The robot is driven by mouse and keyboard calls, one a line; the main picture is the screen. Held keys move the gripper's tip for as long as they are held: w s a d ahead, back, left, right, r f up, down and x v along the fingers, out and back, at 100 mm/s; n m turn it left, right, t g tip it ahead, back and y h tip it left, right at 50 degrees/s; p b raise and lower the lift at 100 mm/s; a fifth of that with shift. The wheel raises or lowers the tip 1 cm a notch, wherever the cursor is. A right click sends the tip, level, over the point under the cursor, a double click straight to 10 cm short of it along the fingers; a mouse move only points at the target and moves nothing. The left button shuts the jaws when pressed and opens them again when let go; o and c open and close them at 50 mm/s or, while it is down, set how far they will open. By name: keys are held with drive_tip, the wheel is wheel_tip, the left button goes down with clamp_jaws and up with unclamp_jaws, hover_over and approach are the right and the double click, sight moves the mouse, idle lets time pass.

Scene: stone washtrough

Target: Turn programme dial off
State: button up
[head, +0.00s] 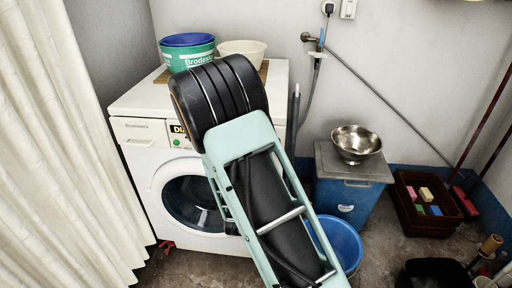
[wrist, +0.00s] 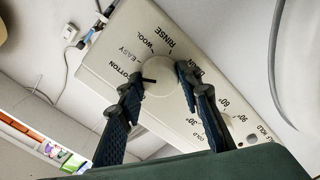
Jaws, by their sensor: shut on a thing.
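The white washing machine (head: 140,158) stands against the wall in the head view, its round dark door (head: 190,203) shut. My arm hides the right part of its control panel, including the dials and my gripper. In the wrist view the white round programme dial (wrist: 161,73) sits on the panel (wrist: 112,60), ringed by words such as COTTON, EASY, WOOL and RINSE. A small dark mark shows at its left edge, towards COTTON. My gripper (wrist: 160,82) has one finger on each side of the dial and is shut on it.
A second dial with temperature marks (wrist: 228,122) lies close by, partly hidden by a finger. A green tub (head: 188,56) and a cream bowl (head: 243,48) stand on the machine. A blue bin with a steel bowl (head: 357,140) and a blue bucket (head: 343,240) stand right.

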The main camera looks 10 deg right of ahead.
drive_tip(key=n+p, duration=0.5)
drive_tip(key=n, duration=0.6)
drive_tip(key=shift+d+p, duration=0.1)
drive_tip(key=shift+p, duration=0.3)
drive_tip(key=shift+n, duration=0.4)
drive_tip(key=o, duration=1.2)
drive_tip(key=shift+c, duration=0.2)
drive_tip(key=shift+s, duration=0.15)
drive_tip(key=v, duration=1.2)
drive_tip(key=shift+r, duration=0.1)
